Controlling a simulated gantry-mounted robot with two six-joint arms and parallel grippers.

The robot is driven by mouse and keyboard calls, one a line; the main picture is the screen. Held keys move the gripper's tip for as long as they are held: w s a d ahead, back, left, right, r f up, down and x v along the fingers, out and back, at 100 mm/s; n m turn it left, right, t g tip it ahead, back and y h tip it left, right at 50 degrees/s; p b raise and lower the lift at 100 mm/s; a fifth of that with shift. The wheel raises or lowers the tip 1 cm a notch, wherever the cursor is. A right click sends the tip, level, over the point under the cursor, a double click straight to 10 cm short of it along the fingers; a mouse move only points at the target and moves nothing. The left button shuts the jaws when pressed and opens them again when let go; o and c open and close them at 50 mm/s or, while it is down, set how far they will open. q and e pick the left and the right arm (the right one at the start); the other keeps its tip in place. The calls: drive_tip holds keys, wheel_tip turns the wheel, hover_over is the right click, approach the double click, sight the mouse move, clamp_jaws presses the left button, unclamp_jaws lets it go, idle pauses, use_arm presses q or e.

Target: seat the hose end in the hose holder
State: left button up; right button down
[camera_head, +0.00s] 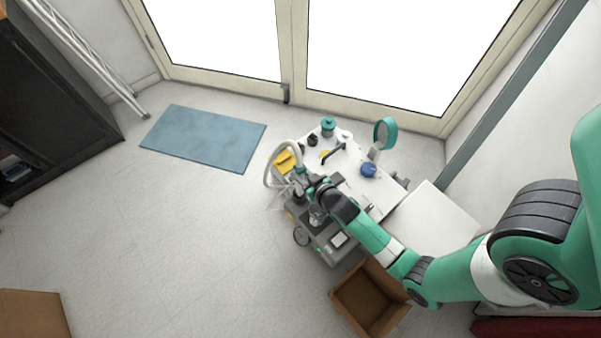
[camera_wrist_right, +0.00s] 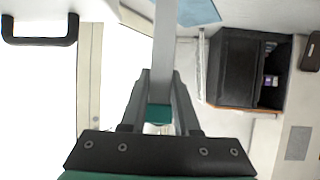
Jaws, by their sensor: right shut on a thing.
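My right gripper (camera_head: 302,180) is over the grey compressor unit (camera_head: 322,236) beside the white table. In the right wrist view the gripper (camera_wrist_right: 158,100) is shut on the hose end, a teal collar (camera_wrist_right: 159,113) between the fingers. The pale grey hose (camera_wrist_right: 165,40) runs from it toward the top of that view. In the head view the white hose (camera_head: 268,166) arches in a loop to the left of the gripper. I cannot make out the hose holder; my gripper and wrist cover part of the unit. My left gripper is not in view.
The white table (camera_head: 350,177) carries a teal-lidded jar (camera_head: 328,125), a blue round item (camera_head: 368,170), a dark tap-like piece (camera_head: 335,152) and a round teal mirror (camera_head: 385,132). A yellow cloth (camera_head: 285,161) lies near the hose. An open cardboard box (camera_head: 345,297) stands below.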

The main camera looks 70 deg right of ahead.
drive_tip(key=shift+f+b, duration=1.5)
drive_tip(key=shift+f, duration=0.3)
